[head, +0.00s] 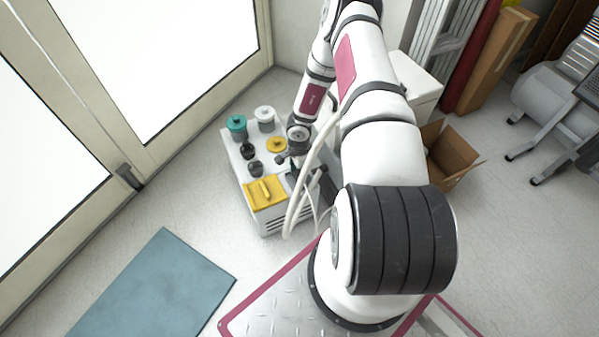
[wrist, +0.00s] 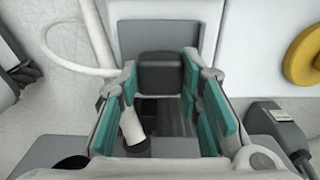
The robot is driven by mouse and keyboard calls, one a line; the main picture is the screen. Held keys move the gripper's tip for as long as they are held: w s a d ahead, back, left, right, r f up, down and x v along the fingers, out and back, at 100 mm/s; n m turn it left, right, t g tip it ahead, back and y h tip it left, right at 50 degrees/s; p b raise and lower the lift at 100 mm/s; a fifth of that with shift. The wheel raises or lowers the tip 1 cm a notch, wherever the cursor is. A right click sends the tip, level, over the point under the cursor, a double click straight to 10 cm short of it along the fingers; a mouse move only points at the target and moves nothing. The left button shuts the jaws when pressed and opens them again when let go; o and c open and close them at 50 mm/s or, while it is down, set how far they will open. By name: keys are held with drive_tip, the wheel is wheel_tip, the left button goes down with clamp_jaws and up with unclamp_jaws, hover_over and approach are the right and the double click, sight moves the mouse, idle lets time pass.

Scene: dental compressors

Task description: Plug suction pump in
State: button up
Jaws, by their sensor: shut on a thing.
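The suction pump (head: 262,222) is a white box unit with a yellow front block and several round caps on top. It stands on the floor left of my arm in the head view. My gripper (head: 297,172) is at its right side, partly hidden by my arm and white hoses. In the wrist view, my gripper (wrist: 160,80) has its teal-padded fingers on both sides of a dark block (wrist: 160,72), which looks like the plug, and is shut on it. A white cable end with a dark tip (wrist: 133,128) shows between the fingers. Any socket contact is hidden.
White hoses (head: 305,185) loop beside the pump. An open cardboard box (head: 452,158) stands to the right. A blue mat (head: 155,285) lies at lower left, near glazed doors (head: 150,60). A yellow ring (wrist: 303,55) is right of the fingers. Floor left of the pump is clear.

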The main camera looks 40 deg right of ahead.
drive_tip(key=shift+f+b, duration=0.35)
drive_tip(key=shift+f, duration=0.25)
drive_tip(key=o, duration=1.1)
drive_tip(key=shift+o, duration=0.2)
wheel_tip(320, 180, up, 12)
idle(0.5)
